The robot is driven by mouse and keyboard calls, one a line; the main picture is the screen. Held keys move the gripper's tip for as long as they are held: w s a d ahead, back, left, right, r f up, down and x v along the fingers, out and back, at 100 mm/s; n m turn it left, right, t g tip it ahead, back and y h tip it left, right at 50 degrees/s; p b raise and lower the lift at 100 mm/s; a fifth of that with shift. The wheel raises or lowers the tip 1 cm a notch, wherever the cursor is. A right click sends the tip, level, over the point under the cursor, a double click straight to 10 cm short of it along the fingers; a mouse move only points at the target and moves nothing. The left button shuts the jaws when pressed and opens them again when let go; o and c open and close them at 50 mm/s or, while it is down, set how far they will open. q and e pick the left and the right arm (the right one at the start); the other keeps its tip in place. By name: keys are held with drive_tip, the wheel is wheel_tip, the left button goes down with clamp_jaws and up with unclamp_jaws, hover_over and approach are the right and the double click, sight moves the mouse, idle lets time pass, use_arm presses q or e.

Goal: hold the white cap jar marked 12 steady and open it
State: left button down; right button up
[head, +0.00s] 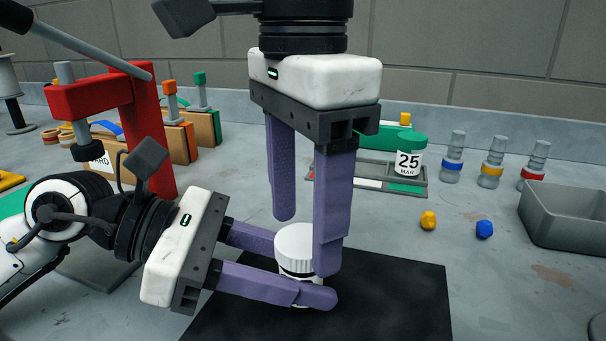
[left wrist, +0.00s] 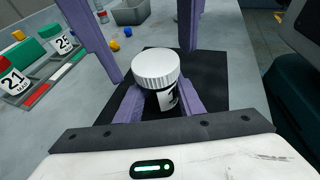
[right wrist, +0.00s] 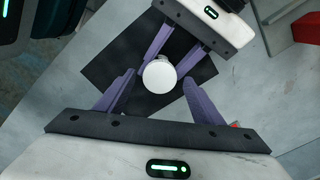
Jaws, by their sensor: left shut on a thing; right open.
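The white cap jar (head: 296,248) stands upright on a black mat (head: 400,300). Its ribbed white cap is on top, also seen in the left wrist view (left wrist: 156,68) and from above in the right wrist view (right wrist: 159,77). Its label is mostly hidden; only part of a dark digit shows in the left wrist view. My left gripper (head: 318,280) is shut on the jar body below the cap, one finger on each side. My right gripper (head: 308,245) points down from above. Its open fingers stand either side of the cap, apart from it.
A green cap jar marked 25 (head: 408,158) stands on a tray (head: 433,180) behind. A grey bin (head: 565,215), a yellow lump (head: 428,220) and a blue lump (head: 484,229) lie to the right. A red press (head: 150,130) stands at left. The mat's right side is clear.

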drive_tip(key=shift+f, duration=0.6)
